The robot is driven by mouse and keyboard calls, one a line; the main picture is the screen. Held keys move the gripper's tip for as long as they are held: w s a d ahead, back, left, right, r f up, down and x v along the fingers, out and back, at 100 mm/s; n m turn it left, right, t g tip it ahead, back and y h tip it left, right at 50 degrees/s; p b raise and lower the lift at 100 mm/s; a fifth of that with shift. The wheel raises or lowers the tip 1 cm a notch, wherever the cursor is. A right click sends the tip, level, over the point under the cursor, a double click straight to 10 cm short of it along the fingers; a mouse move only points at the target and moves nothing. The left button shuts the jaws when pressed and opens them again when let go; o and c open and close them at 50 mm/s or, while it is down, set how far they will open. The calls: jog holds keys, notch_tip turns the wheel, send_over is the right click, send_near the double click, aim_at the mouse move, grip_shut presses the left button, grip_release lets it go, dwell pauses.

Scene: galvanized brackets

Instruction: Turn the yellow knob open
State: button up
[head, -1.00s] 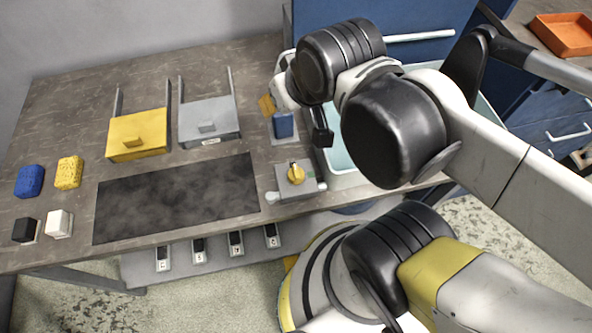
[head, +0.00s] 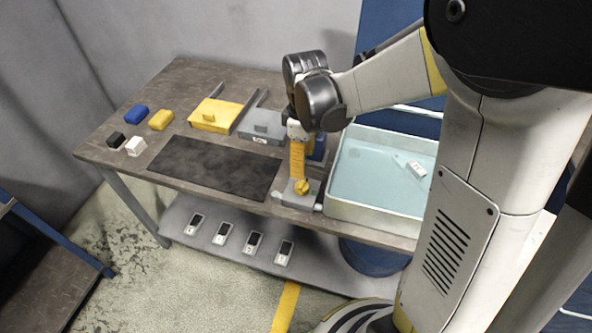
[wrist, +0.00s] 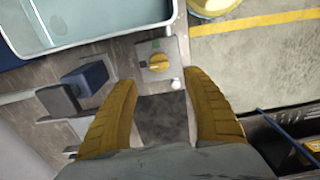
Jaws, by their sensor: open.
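The yellow knob (head: 303,186) sits on a small grey plate (head: 290,199) at the front edge of the workbench, left of the basin. In the wrist view the knob (wrist: 159,62) lies just beyond my fingertips, roughly centred between them, with green marks on its plate. My gripper (head: 299,178) points down close above the knob, its yellow fingers showing in the head view. In the wrist view my gripper (wrist: 160,80) is open, with one finger on each side and nothing held. I cannot tell whether a finger touches the knob.
A blue block (wrist: 86,79) stands close to the knob. The basin (head: 378,212) with a pale blue inside is at the right. A black mat (head: 215,168), yellow drawer (head: 217,115) and grey drawer (head: 262,125) are to the left. Several small devices lie on the lower shelf.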

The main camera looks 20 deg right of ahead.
aim_at(302, 183)
notch_tip(302, 183, down, 10)
jog(key=b, duration=0.3)
jog(key=shift+w+f+b, duration=0.15)
jog(key=shift+f+b, duration=0.05)
jog(key=shift+b, duration=0.1)
jog(key=c, duration=1.2)
